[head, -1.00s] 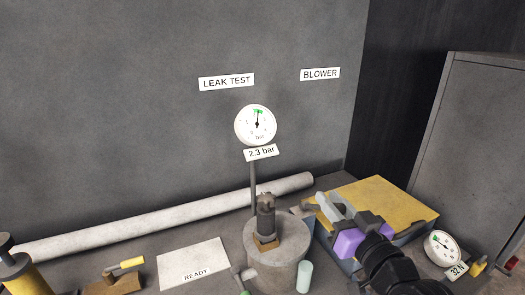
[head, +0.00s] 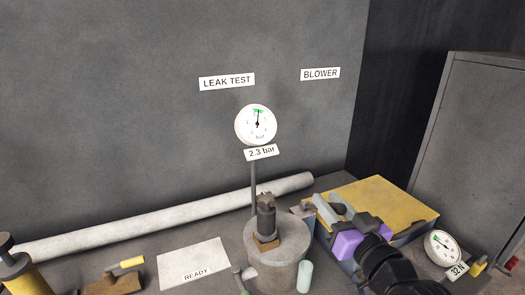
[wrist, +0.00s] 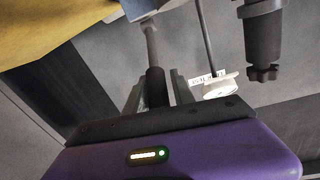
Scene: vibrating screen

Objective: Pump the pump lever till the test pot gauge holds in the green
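The test pot (head: 290,270) is a grey drum on the bench, with a dark fitting on top. Its round white gauge (head: 256,125) stands on a thin post above a "2.3 bar" label. The gauge needle points almost straight up, at the small green band. My gripper (head: 336,216), with its purple body, is right of the pot, at the pump. In the wrist view, the pump lever (wrist: 156,86) has a dark grip that sits between my two grey fingers, which look closed on it. The lever's lower part is hidden in the head view.
A yellow-topped block (head: 385,203) lies behind my gripper, and a second small gauge (head: 441,247) is to its right. A pale pipe (head: 150,222) runs along the wall.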

